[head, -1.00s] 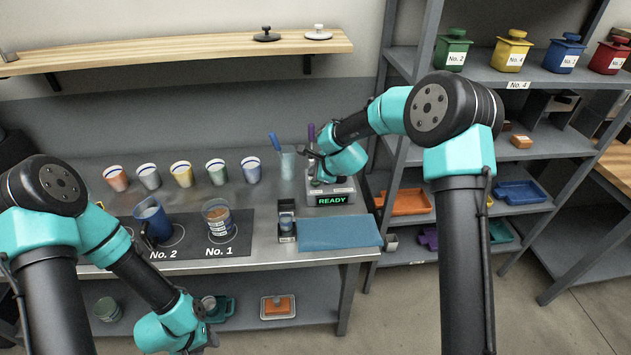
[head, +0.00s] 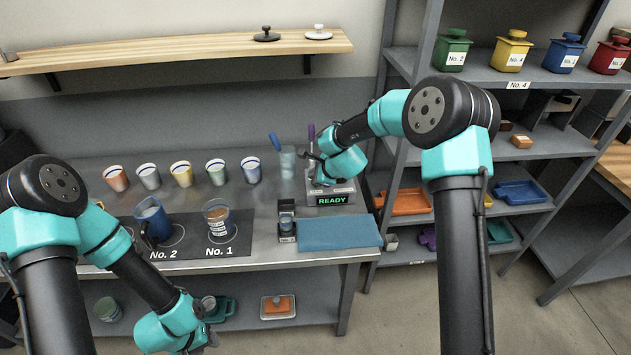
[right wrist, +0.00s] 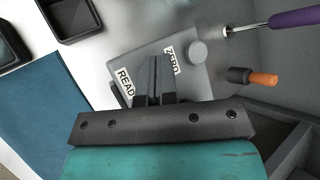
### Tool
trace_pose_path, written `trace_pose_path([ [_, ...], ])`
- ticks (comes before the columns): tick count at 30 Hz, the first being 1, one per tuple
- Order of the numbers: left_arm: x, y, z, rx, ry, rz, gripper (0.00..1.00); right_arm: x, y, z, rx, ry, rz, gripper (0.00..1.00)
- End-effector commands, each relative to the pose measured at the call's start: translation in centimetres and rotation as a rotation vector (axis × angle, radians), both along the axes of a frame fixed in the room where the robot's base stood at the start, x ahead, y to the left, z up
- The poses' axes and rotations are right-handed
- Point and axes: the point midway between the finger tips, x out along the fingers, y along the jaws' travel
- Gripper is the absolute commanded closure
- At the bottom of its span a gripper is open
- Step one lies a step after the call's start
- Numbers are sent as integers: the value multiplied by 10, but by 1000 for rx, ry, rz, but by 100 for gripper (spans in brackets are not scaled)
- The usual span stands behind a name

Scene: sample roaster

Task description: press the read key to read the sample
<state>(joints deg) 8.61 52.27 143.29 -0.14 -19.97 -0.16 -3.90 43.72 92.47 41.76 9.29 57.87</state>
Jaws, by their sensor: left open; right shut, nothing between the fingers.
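The reader (head: 331,199) is a grey box at the right end of the bench, its display lit green with "READY". In the right wrist view its top (right wrist: 185,88) carries a READ label (right wrist: 125,82) and a ZERO label (right wrist: 170,60), with a round grey knob (right wrist: 197,53) beside ZERO. My right gripper (right wrist: 155,65) is shut and empty, its tips over the reader's top between the two labels. The fingers hide what lies under them; I cannot tell whether they touch a key. My left gripper (head: 207,343) is open and low, in front of the bench.
A purple-handled tool (right wrist: 292,17) and an orange-tipped one (right wrist: 262,79) are close to my right gripper. Several cups line the back of the bench.

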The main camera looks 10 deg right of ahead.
Motion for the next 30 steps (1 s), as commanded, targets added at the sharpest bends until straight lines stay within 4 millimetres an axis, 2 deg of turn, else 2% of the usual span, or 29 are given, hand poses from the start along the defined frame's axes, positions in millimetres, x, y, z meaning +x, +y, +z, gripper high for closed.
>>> trace_pose_path([
  [30, 0, 0, 0, 0, 0, 0, 57, 0, 0, -9, 0, 1, 1, 100],
])
